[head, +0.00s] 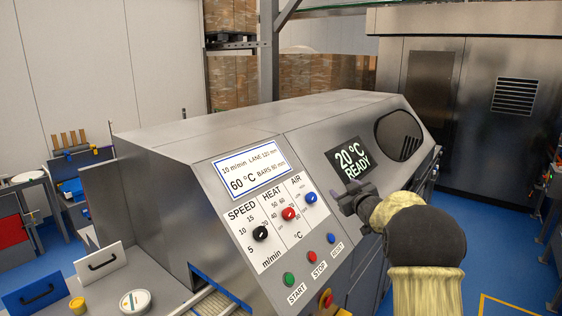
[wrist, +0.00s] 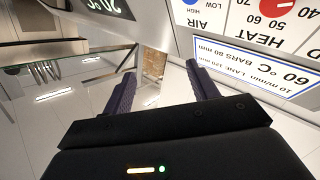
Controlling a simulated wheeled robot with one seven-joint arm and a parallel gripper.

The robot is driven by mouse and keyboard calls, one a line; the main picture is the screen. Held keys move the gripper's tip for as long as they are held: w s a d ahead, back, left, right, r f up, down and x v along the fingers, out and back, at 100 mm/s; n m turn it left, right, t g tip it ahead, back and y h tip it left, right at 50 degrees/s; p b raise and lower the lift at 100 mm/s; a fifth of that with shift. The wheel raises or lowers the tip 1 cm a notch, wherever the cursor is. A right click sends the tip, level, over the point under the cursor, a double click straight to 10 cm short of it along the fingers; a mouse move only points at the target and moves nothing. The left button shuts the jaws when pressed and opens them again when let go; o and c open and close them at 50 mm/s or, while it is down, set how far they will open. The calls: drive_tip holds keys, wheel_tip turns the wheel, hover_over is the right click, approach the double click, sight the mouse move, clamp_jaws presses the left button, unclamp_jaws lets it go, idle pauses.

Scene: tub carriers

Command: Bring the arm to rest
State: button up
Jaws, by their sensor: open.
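My gripper (head: 354,202) is in front of the steel machine's (head: 200,125) sloped control face, just right of the dial panel and below the display (head: 350,163) reading 20 °C READY. My pale and dark arm reaches up to it from the lower right. In the wrist view my gripper (wrist: 159,80) has its two dark fingers apart, with nothing between them. The display and part of the dial panel (wrist: 265,40) show upside down beyond the fingers. I cannot tell the exact gap between the gripper and the machine.
The panel holds speed (head: 260,233), heat (head: 289,213) and air (head: 311,198) knobs. START (head: 289,279), STOP (head: 312,268) and RESET (head: 331,238) buttons sit below. A yellow-and-red button (head: 326,299) is at the bottom. Blue floor shows at right.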

drive_tip(key=s+a+f+m+g+h+b, duration=0.1)
drive_tip(key=s+f+g, duration=0.3)
drive_tip(key=s+f, duration=0.4)
drive_tip(key=s+a+f+m+g+h+b, duration=0.1)
drive_tip(key=s+f+g, duration=0.4)
drive_tip(key=s, duration=1.6)
drive_tip(key=s+a+f+m+g+h+b, duration=0.1)
drive_tip(key=s+f+m+g+b, duration=0.3)
drive_tip(key=s+f, duration=0.9)
drive_tip(key=shift+s+a+m+g+h+b, duration=0.45)
drive_tip(key=shift+s+a, duration=0.25)
drive_tip(key=shift+s, duration=0.55)
